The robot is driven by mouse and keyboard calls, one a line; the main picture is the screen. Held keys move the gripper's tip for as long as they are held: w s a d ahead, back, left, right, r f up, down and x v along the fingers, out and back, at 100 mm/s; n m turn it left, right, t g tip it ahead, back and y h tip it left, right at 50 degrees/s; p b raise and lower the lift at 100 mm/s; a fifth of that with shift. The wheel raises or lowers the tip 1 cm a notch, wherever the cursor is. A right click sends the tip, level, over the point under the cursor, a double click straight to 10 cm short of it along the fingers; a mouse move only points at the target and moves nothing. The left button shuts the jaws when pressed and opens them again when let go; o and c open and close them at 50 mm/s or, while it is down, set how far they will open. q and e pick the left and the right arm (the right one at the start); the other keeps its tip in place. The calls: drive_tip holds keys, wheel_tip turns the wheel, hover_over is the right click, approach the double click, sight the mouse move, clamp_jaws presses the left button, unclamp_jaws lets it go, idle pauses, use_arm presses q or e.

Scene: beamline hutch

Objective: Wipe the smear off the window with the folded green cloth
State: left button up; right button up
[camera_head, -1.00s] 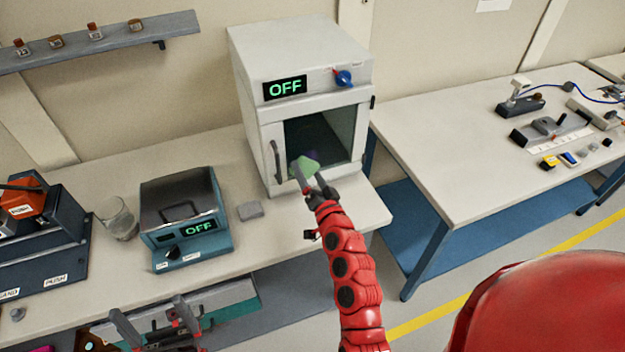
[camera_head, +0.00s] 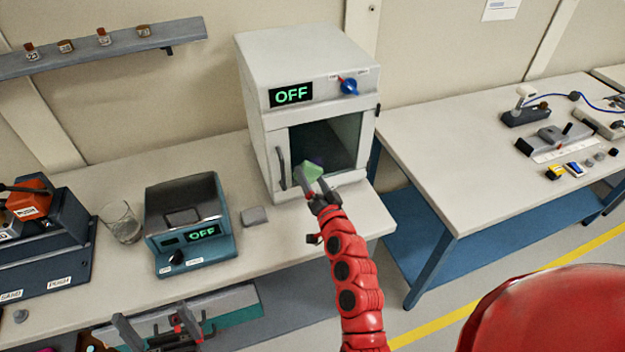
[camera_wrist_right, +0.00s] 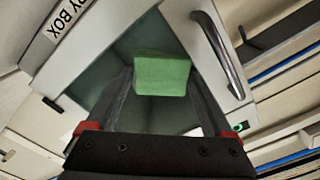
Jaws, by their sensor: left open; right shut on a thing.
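The folded green cloth (camera_head: 309,173) is between the fingers of my right gripper (camera_head: 314,184), which is shut on it. In the right wrist view the cloth (camera_wrist_right: 162,74) shows as a green block at the fingertips. It is in front of the lower left part of the dark window (camera_head: 343,140) in the white box's door; I cannot tell whether it touches the glass. A small purplish patch (camera_head: 318,161), perhaps the smear, shows at the cloth's upper edge, partly hidden. My left gripper (camera_head: 152,322) is open and empty at the bottom left.
The door handle (camera_head: 281,168) stands out left of the window. The white box (camera_head: 300,62) shows OFF. A teal device (camera_head: 190,225), a glass beaker (camera_head: 122,223) and a grey block (camera_head: 254,215) stand on the bench to the left. Another table (camera_head: 450,150) is at the right.

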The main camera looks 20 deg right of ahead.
sight(320, 174)
drive_tip(key=shift+w, duration=0.65)
drive_tip(key=shift+d, duration=0.1)
drive_tip(key=shift+d+f+b, duration=0.15)
drive_tip(key=shift+d+b, duration=0.3)
drive_tip(key=shift+b, duration=0.3)
drive_tip(key=shift+d+b, duration=0.8)
drive_tip(key=shift+d, duration=0.1)
drive_tip(key=shift+d+b, duration=0.4)
drive_tip(key=shift+d, duration=0.2)
drive_tip(key=shift+w, duration=0.1)
